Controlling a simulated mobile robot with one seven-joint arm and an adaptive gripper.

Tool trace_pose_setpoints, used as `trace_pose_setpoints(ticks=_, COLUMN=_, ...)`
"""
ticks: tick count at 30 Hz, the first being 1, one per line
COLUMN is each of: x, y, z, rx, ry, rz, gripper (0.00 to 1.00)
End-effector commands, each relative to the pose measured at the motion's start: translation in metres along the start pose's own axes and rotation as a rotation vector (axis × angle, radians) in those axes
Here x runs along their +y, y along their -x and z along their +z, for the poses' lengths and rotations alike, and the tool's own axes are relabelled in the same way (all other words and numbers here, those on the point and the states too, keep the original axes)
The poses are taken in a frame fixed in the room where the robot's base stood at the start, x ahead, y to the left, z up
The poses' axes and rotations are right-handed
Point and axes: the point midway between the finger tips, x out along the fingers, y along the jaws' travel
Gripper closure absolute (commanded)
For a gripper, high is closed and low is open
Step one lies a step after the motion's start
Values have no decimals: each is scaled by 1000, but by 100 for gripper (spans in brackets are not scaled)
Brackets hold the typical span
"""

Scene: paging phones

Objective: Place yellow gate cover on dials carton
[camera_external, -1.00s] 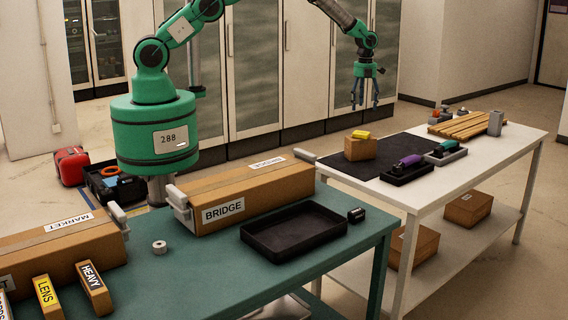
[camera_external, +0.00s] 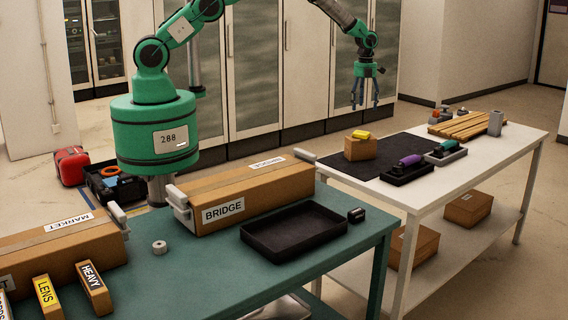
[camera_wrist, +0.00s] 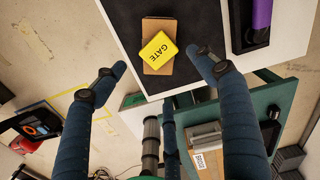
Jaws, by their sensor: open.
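The yellow gate cover (camera_external: 361,134), marked GATE in the wrist view (camera_wrist: 158,47), lies flat on top of a small brown carton (camera_external: 359,149). The cover is turned at an angle to the carton (camera_wrist: 154,69) in the wrist view. The carton stands on a black mat (camera_external: 339,165) on the white table. No word shows on this carton, so I cannot tell whether it is the dials carton. My gripper (camera_external: 365,104) is open and empty, raised above and behind the carton.
The white table (camera_external: 492,150) also holds a black tray with a purple item (camera_external: 409,161), a green-topped item (camera_external: 446,149) and wooden slats (camera_external: 466,124). The teal table (camera_external: 200,275) in front bears a BRIDGE carton (camera_external: 245,190) and an empty black tray (camera_external: 293,230).

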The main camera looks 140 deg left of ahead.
Motion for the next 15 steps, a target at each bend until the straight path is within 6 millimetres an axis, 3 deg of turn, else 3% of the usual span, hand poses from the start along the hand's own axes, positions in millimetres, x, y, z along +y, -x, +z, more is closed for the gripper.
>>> trace_pose_setpoints(ticks=5, x=-11, y=20, z=-18, rx=-8, ry=18, rz=-9, gripper=28)
trace_pose_setpoints(ticks=8, x=-22, y=41, z=-38, rx=-15, ry=40, rz=-18, gripper=28)
trace_pose_setpoints(ticks=15, x=-51, y=112, z=-115, rx=-33, ry=129, rz=-52, gripper=28)
